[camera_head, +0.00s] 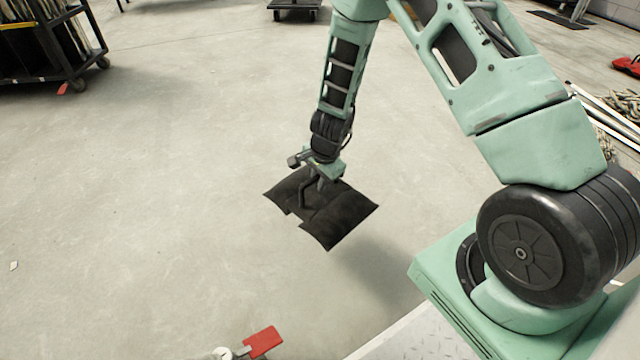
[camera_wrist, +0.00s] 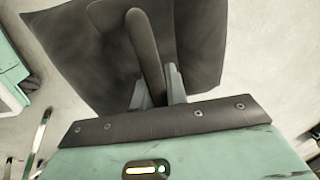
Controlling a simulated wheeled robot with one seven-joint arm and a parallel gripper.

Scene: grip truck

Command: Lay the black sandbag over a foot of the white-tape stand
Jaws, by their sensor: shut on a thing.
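The black sandbag (camera_head: 340,215) hangs from my gripper (camera_head: 322,184) in the head view, clear of the floor, with a shadow on the concrete to its lower right. In the wrist view the sandbag (camera_wrist: 85,50) spreads out beyond the fingers. My gripper (camera_wrist: 158,92) is shut on the sandbag's raised strap or handle (camera_wrist: 146,55), which stands between the two fingers. I cannot make out a stand with white tape in either view.
A red plate-like object (camera_head: 263,341) and a round white piece lie at the bottom edge. A dark wheeled cart (camera_head: 60,50) stands at the upper left, another at the top. Cables and pale poles (camera_head: 605,115) lie at the right. The middle floor is open.

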